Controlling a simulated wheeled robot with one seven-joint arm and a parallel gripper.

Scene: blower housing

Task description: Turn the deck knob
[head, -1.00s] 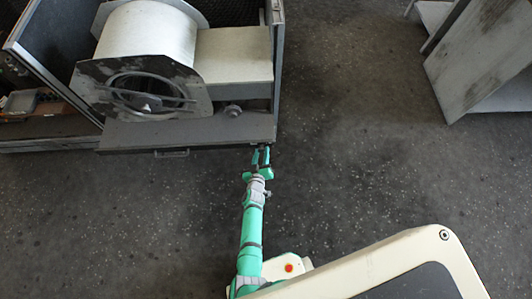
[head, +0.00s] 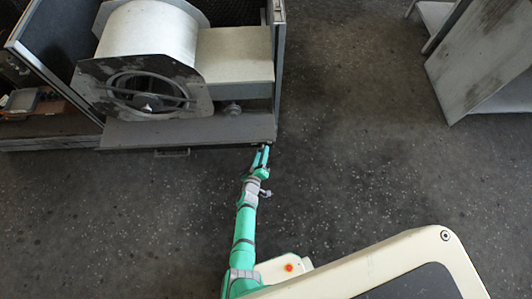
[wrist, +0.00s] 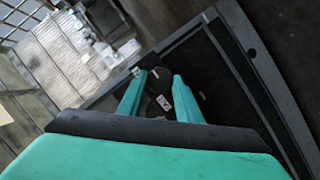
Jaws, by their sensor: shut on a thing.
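The blower housing's deck (head: 185,130) is a grey metal shelf in front of the drum in the head view. My gripper (head: 265,150) is at the right end of the deck's front edge. In the wrist view its two green fingers (wrist: 159,82) stand on both sides of a dark round knob (wrist: 160,77), and it is shut on this knob. A small white label (wrist: 164,103) shows just below the knob. In the head view the knob is too small to make out beside the fingertips.
The pale drum (head: 150,35) and its dark-centred end plate (head: 142,90) stand behind the deck. A small round fitting (head: 233,109) sits at the deck's back right. A grey panelled object (head: 485,65) stands at the far right. The floor between is clear.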

